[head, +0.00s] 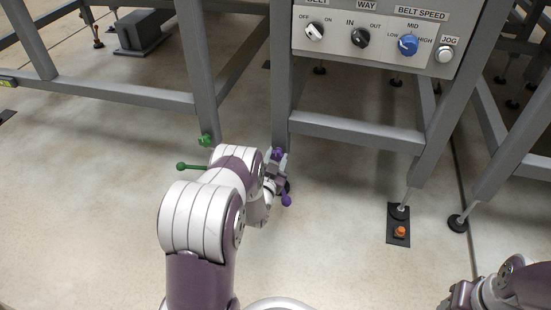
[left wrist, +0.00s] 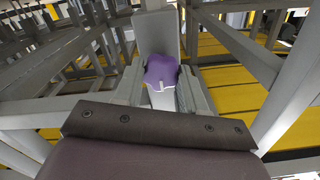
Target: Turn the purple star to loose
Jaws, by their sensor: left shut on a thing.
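The purple star (head: 278,153) is a small knob at the foot of a grey frame leg in the head view. It also shows in the left wrist view (left wrist: 161,70), between the grey fingers. My left gripper (head: 277,162) is shut on the purple star. The fingers hide part of it, and I cannot read its loose or tight setting. My right arm's end (head: 460,296) is at the lower right of the head view, partly cut off, and its fingers are not clear.
A purple ball end (head: 286,200) is just below the left gripper. A green star (head: 205,140) and a green ball-ended lever (head: 181,166) are to the left. A control panel (head: 380,38) is above. An orange knob (head: 399,231) is at a floor plate. Open floor lies between the arms.

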